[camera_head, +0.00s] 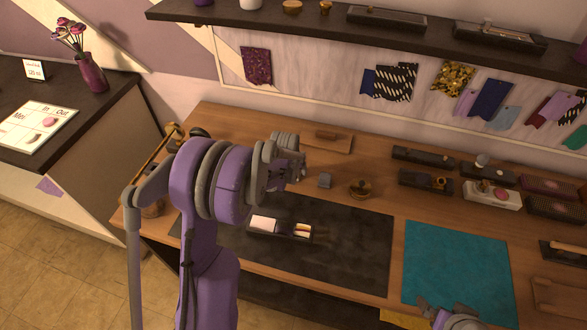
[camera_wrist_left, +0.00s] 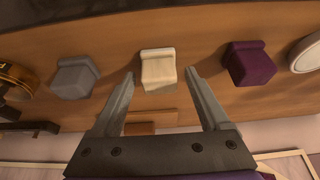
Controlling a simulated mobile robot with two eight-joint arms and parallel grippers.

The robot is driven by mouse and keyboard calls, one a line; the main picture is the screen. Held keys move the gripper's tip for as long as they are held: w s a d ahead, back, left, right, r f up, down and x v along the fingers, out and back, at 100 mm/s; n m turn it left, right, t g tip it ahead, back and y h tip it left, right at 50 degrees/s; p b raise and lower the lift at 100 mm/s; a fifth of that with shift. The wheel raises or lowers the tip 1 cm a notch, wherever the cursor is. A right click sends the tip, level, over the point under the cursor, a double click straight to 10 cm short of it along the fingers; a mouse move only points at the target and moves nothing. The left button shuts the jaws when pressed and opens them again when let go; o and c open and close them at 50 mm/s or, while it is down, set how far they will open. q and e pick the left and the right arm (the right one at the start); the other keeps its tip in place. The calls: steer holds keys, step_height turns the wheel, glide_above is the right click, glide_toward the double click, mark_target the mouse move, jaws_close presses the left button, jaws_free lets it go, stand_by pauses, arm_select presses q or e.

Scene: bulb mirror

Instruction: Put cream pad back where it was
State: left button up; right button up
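The cream pad (camera_wrist_left: 158,69) sits on the wooden bench in the left wrist view, between a grey pad (camera_wrist_left: 74,77) and a purple pad (camera_wrist_left: 249,64). My left gripper (camera_wrist_left: 159,75) is open, with one fingertip on either side of the cream pad and gaps visible. In the head view my left gripper (camera_head: 297,172) is low over the bench, and my arm hides the cream and purple pads. The grey pad (camera_head: 325,180) shows there just to its right.
A brass round item (camera_head: 361,189) stands right of the grey pad. A dark mat (camera_head: 365,245) holds a small tray (camera_head: 262,234) with a white item in it. A teal mat (camera_head: 457,268) lies clear at right. Several dark trays line the back right.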

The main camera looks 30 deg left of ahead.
arm_select(q)
steer(key=shift+w, duration=0.1)
steer(key=shift+r, duration=0.3)
steer(key=v, duration=1.2)
steer(key=s+d+r+m, duration=0.1)
steer(key=s+d, duration=0.6)
steer(key=s, duration=0.4)
steer(key=s+d+r+m+t+h, duration=0.1)
steer(key=s+d, duration=0.5)
steer(key=s, duration=0.4)
steer(key=shift+s+d+r+m+t+p, duration=0.3)
steer(key=shift+s+d+r+m+p, duration=0.05)
steer(key=shift+s+d+r+m, duration=0.05)
